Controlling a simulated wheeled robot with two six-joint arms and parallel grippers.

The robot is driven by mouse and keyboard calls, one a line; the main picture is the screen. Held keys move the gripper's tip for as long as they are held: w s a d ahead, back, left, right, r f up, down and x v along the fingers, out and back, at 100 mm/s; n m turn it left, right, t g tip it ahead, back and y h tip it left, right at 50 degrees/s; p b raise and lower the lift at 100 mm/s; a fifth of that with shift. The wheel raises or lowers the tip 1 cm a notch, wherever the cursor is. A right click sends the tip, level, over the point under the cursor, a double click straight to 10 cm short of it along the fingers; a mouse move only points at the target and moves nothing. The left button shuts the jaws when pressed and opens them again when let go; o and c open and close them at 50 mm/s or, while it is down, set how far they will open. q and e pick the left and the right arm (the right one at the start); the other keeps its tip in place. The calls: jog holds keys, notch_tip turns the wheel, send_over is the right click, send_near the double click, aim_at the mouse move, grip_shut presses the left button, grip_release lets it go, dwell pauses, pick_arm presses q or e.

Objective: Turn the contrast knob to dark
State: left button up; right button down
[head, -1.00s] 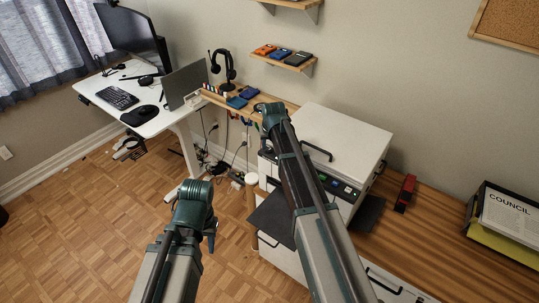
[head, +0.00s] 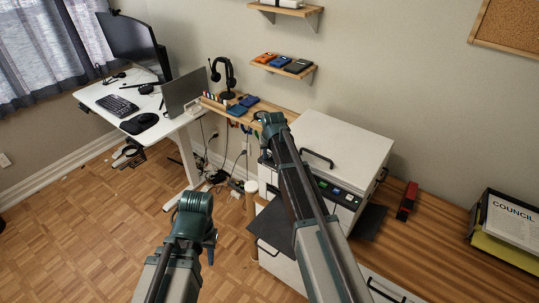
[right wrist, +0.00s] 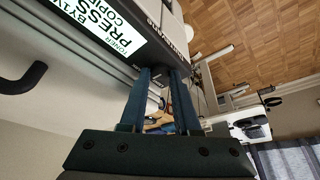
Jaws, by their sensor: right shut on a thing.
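The copier (head: 342,140) is a white box with a grey lid and a dark control panel (head: 335,190) with small lit buttons on its front. In the right wrist view its dark front (right wrist: 110,35) carries a white label. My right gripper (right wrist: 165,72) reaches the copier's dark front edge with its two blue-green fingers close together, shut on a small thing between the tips. The contrast knob is not clearly visible; it appears to be what the fingertips cover. In the head view my right arm hides these fingers. My left gripper (head: 211,246) hangs low over the floor, away from the copier, its jaws unclear.
A wooden counter (head: 440,231) with a red stapler (head: 407,201) and a paper tray (head: 505,236) lies right of the copier. A small wall shelf (head: 283,68) hangs above. Open floor lies at the left.

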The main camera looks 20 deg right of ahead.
jog(key=shift+m, duration=0.3)
jog(key=m, duration=0.2)
jog(key=m+h, duration=0.1)
jog(key=m, duration=0.1)
jog(key=m+g+h, duration=0.1)
jog(key=m, duration=0.1)
jog(key=shift+w+a, duration=0.25)
jog(key=shift+a, duration=0.1)
jog(key=m+g, duration=0.1)
jog(key=m, duration=0.1)
jog(key=m+h, duration=0.1)
jog(key=m, duration=0.2)
jog(key=shift+w+a+g, duration=0.1)
jog(key=shift+a+g, duration=0.05)
jog(key=shift+g, duration=0.25)
jog(key=shift+m, duration=0.3)
jog(key=c, duration=0.9)
grip_release()
jog(key=shift+h, duration=0.3)
